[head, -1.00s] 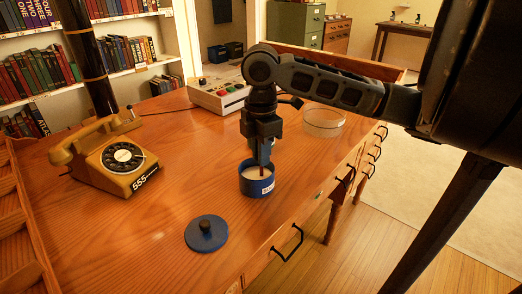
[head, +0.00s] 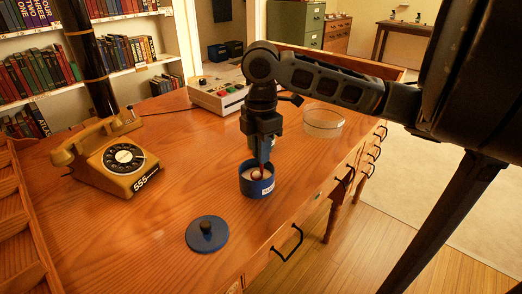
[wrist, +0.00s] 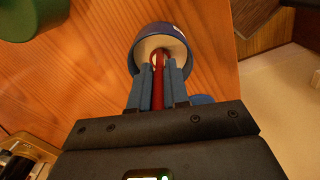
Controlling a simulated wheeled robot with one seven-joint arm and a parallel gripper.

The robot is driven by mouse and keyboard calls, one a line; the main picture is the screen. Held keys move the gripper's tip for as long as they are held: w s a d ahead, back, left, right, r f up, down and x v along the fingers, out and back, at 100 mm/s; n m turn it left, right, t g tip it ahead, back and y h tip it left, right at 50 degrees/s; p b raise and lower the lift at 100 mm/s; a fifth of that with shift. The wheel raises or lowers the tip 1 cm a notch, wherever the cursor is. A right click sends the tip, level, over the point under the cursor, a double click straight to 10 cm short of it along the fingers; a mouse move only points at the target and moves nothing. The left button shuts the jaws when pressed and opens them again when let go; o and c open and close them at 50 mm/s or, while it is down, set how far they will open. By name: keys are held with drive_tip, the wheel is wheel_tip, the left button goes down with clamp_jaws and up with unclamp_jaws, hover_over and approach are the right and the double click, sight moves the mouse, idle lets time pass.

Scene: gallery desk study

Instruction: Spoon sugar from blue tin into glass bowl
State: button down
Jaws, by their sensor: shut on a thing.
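The blue tin (head: 257,187) stands open on the desk with white sugar inside; it also shows in the wrist view (wrist: 140,38). My gripper (head: 262,160) is above the tin, pointing down. In the wrist view my gripper (wrist: 159,70) is shut on a dark red spoon (wrist: 158,85). The spoon's far end reaches into the tin at the sugar; how deep it sits I cannot tell. The glass bowl (head: 323,124) stands behind and to the right of the tin, near the desk's right edge. The blue lid (head: 207,234) lies on the desk in front of the tin.
A yellow telephone (head: 122,165) stands at the left of the desk (head: 170,215). A beige device with coloured buttons (head: 219,97) is at the back. A green object (wrist: 30,18) shows at the wrist view's upper left. The desk between phone and tin is clear.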

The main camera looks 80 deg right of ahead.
drive_tip(key=shift+r+p, duration=2.4)
drive_tip(key=shift+r, duration=0.95)
